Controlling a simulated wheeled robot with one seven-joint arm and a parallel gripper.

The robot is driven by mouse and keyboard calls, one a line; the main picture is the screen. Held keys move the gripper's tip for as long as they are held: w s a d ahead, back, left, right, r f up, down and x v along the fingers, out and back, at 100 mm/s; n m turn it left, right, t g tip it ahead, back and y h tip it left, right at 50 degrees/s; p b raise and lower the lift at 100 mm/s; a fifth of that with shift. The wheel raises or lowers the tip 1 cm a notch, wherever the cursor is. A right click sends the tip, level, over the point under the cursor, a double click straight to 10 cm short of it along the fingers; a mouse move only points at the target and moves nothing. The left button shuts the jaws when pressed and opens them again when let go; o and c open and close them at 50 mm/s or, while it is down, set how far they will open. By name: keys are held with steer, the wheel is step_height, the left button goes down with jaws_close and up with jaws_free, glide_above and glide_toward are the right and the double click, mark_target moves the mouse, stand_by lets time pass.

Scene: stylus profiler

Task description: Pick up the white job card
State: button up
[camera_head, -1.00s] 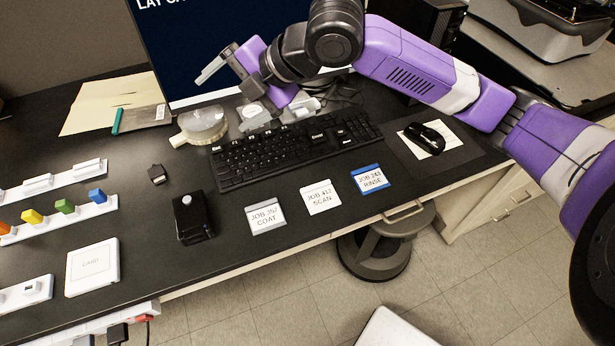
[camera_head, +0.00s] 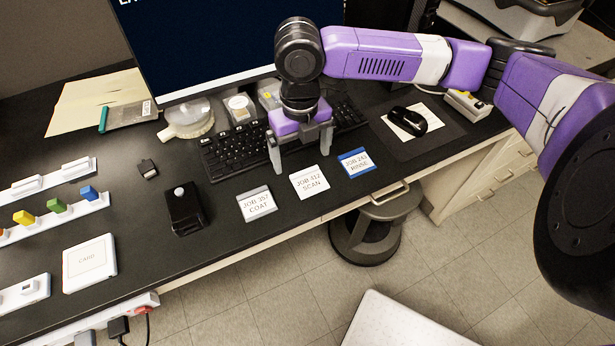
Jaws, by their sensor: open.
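Three job cards lie in a row along the front of the black desk. The white job card (camera_head: 310,184), marked JOB 412 SCAN, is in the middle. The grey-striped card (camera_head: 256,204), marked JOB 357 COAT, lies to its left. The blue-edged card (camera_head: 355,163), marked JOB 243 RINSE, lies to its right. My gripper (camera_head: 301,161) is open and empty, with its fingers pointing down. In the picture it is just behind the white card, over the keyboard's front edge. How high it hangs above the desk is hard to tell.
The keyboard (camera_head: 228,152) lies behind the cards, partly hidden by my gripper. A black box with a grey knob (camera_head: 184,209) stands left of the cards. A mouse (camera_head: 408,121) is at the right. The desk's front edge runs close below the cards.

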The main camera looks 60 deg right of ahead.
mark_target(303, 170)
steer(key=f, duration=0.3)
steer(key=f+p, duration=0.1)
steer(key=f, duration=0.1)
steer(key=shift+d, duration=0.35)
steer(key=shift+r, duration=0.1)
steer(key=c, duration=1.4)
steer(key=shift+r, duration=0.1)
step_height(303, 170, up, 20)
steer(key=b, duration=0.2)
steer(key=o, duration=0.6)
jaws_close()
steer(key=shift+f, duration=0.25)
